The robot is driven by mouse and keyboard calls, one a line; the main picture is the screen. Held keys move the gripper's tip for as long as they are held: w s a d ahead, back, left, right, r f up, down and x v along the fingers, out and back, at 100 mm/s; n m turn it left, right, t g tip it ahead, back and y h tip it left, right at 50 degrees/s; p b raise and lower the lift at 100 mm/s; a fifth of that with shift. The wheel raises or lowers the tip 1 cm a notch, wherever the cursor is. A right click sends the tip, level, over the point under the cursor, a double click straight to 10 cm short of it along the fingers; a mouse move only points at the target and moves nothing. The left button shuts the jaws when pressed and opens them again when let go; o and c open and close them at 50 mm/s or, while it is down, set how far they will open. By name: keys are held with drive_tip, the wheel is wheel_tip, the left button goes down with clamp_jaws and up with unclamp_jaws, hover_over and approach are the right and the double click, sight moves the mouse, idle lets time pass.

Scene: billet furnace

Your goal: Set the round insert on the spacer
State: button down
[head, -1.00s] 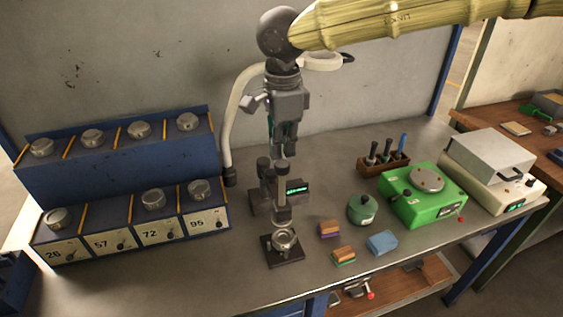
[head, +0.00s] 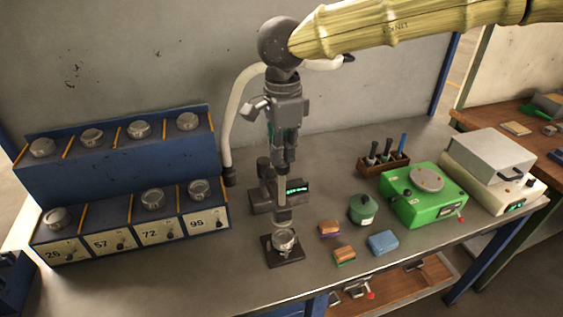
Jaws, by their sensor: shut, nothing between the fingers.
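My gripper (head: 284,164) points straight down above the stand, its fingers shut with nothing between them. Directly below, a bright round metal piece (head: 284,239) sits on a small dark square base (head: 285,260) near the table front. A slim upright post stands between the gripper and this piece in the picture. I cannot tell at this size whether the metal piece is the spacer alone or the insert on it. Similar round metal pieces lie in the blue numbered rack, such as one (head: 199,188) in the 95 bay.
The blue rack (head: 117,162) fills the left. A small green-lit display (head: 297,189) stands behind the base. The table's front left is clear.

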drive_tip(key=shift+f+b, duration=0.35)
drive_tip(key=shift+f, duration=3.3)
drive_tip(key=shift+r, duration=0.15)
drive_tip(key=shift+r+p, duration=3.45)
drive_tip(key=shift+p, duration=1)
drive_tip(key=shift+d+f, duration=0.1)
